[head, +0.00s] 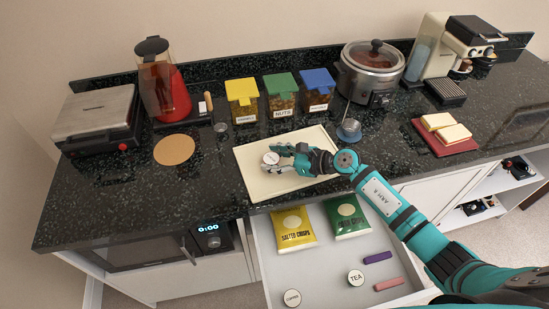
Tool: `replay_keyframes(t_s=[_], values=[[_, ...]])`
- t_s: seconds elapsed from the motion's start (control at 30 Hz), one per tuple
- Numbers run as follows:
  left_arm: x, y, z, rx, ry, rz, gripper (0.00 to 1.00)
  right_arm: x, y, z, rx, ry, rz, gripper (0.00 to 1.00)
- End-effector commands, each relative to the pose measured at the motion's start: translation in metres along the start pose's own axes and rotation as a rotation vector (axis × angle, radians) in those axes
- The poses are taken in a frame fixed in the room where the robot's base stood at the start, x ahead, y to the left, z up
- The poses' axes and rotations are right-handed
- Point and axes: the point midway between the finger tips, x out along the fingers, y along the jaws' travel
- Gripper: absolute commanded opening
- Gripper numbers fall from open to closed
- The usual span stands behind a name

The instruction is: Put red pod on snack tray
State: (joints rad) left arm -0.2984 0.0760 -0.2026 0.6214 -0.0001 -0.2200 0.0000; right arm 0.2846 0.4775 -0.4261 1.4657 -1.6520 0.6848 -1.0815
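The snack tray appears to be the flat cream tray (318,141) on the dark counter above the open drawer. My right gripper (276,157) is over the tray, reaching in from the right. A small round pod (270,158) with a white labelled top sits between its fingertips, and the fingers appear closed on its sides. I see no clear red on the pod; its side is mostly hidden. I cannot tell whether it touches the tray. My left gripper is not in view.
The open drawer (320,284) holds a TEA pod (356,277), another round pod (292,298), yellow and green snack bags, and purple and pink bars. Lidded jars (281,94) stand behind the tray. A red board (461,147) with bread lies to the right.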

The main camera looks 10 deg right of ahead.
Motion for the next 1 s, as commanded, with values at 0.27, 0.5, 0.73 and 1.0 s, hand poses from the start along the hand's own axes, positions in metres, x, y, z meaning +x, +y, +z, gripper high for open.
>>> replay_keyframes(t_s=[0.27,0.5,0.73,1.0], values=[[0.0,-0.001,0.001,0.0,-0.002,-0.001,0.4,0.0,0.0,0.0,0.001,0.0,0.0,0.66],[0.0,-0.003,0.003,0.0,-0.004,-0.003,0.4,-0.011,-0.001,0.0,0.0,0.002,-0.002,0.66],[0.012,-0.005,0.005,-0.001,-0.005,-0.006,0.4,-0.058,-0.001,-0.002,-0.004,0.005,-0.002,0.66],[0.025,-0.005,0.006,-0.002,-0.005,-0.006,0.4,-0.107,0.0,-0.001,0.0,0.003,-0.001,0.66]])
